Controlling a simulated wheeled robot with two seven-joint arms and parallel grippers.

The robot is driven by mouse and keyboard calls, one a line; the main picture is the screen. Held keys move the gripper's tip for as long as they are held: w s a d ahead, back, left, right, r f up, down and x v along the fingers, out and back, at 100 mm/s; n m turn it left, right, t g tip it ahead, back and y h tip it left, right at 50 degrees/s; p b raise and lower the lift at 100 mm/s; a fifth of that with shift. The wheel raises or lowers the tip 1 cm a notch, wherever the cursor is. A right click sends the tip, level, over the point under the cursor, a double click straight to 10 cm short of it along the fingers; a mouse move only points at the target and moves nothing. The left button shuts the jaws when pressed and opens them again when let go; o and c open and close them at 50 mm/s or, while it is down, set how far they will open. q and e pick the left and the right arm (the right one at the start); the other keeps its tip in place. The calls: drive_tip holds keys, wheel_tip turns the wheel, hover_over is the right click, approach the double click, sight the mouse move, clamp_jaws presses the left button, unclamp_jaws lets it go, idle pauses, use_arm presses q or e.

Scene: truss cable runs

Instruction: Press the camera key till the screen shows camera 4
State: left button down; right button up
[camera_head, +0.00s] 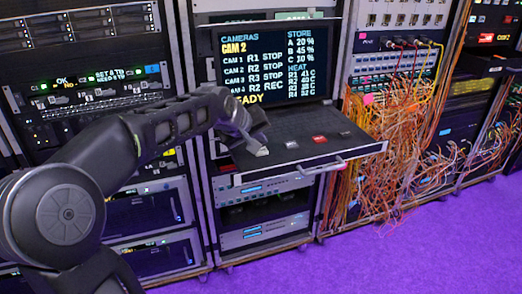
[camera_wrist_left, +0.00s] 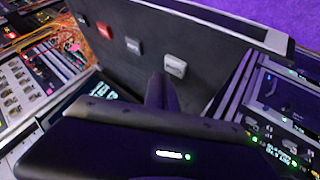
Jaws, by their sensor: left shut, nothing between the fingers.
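The screen (camera_head: 275,62) in the head view reads CAMERAS, CAM 2, above rows for several cameras; CAM 4 is marked R2 REC. A dark pull-out panel (camera_head: 305,158) below it bears a row of keys. My left gripper (camera_head: 254,143) is shut and empty at the panel's left end, beside a pale key (camera_head: 263,151). In the left wrist view this pale key (camera_wrist_left: 175,66) lies just beyond the dark fingers (camera_wrist_left: 159,90). Contact cannot be told, and key labels are unreadable, so I cannot tell which is the camera key. My right gripper is out of view.
Orange cables (camera_head: 385,140) hang at the right. The purple floor (camera_head: 400,250) is clear.

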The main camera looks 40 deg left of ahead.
sight(259, 152)
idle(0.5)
use_arm(q)
drive_tip(key=shift+f+b, duration=0.4)
drive_tip(key=shift+f, duration=0.05)
drive_tip(key=shift+f+b, duration=0.4)
drive_tip(key=shift+f, duration=0.05)
idle(0.5)
drive_tip(key=shift+r, duration=0.1)
drive_tip(key=shift+r+p, duration=0.7)
drive_tip(key=shift+r, duration=0.1)
drive_tip(key=shift+r+p, duration=1.9)
drive_tip(key=shift+r, duration=0.6)
drive_tip(key=shift+a, duration=0.1)
idle(2.0)
